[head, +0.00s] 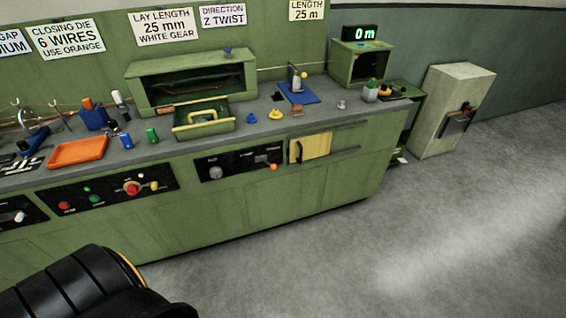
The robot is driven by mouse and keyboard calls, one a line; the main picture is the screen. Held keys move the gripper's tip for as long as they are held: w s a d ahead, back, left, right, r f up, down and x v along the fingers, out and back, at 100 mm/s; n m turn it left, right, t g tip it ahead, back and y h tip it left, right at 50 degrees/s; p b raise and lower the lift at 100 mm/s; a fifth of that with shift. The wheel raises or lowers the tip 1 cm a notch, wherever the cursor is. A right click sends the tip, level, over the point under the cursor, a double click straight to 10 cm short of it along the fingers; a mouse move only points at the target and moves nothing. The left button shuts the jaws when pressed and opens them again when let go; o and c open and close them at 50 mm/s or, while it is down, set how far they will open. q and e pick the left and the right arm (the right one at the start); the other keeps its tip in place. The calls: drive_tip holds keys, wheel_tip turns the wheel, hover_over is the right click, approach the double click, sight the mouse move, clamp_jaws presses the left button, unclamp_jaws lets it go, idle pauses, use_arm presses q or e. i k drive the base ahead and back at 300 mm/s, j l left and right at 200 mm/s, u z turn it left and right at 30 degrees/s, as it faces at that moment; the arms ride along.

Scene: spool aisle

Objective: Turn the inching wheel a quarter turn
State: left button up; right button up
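I cannot pick out the inching wheel with certainty in the head view. A round grey knob (215,172) sits on a black control panel (240,163) on the front of the green machine bench (150,222). A larger black panel to its left carries a red knob (132,188) and several small buttons. The labels on both panels are too small to read. Neither of my grippers shows. Only a black part of my own body is at the lower left, in front of the bench.
An orange tray (78,151), a green housing (190,82) with an open drawer (203,122) and several small parts stand on the bench top. A yellow panel (311,147) is on its front. A pale green cabinet (452,108) stands at the right. The grey floor (400,235) is clear.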

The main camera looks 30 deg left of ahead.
sight(216, 172)
drive_tip(key=u, duration=1.4)
